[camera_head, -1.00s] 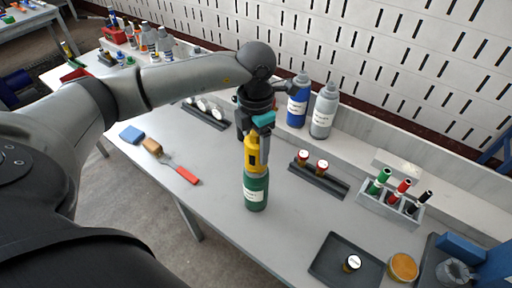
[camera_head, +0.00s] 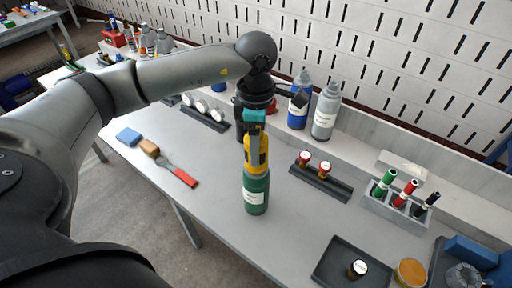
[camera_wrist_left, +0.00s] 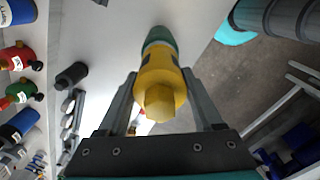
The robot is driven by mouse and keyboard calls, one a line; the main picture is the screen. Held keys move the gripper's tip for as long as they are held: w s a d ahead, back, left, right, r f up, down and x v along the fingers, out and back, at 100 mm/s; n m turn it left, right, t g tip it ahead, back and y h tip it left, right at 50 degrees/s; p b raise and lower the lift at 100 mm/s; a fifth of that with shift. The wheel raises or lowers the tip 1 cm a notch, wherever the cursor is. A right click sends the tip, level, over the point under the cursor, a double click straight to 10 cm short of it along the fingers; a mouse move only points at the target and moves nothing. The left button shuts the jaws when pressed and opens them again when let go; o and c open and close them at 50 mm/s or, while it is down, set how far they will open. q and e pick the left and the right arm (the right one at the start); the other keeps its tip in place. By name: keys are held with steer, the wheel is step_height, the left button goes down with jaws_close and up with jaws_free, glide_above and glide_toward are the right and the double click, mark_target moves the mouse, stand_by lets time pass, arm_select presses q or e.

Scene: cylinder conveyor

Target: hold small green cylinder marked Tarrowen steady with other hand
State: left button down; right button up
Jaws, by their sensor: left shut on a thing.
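The green cylinder (camera_head: 256,192) has a white label, too small to read, and a yellow top part. It is upright over the table near the front edge. I cannot tell whether its base touches the tabletop. My left gripper (camera_head: 256,150) comes from above and is shut on the yellow top. In the left wrist view the yellow top (camera_wrist_left: 160,85) sits between the two fingers, with the green body beyond it. My right gripper is not in view.
Right of the cylinder stand a dark rack (camera_head: 320,181) with two red-capped items and a grey holder (camera_head: 392,208) with coloured tubes. A black tray (camera_head: 333,262) lies front right. A red-handled brush (camera_head: 180,174) lies left. Blue and grey bottles (camera_head: 326,112) stand behind.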

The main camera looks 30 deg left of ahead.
arm_select(q)
steer(key=shift+m, duration=0.7)
jaws_free()
step_height(320, 180, up, 15)
steer(key=p, duration=0.1)
steer(key=shift+r, duration=0.15)
steer(key=shift+s, duration=0.1)
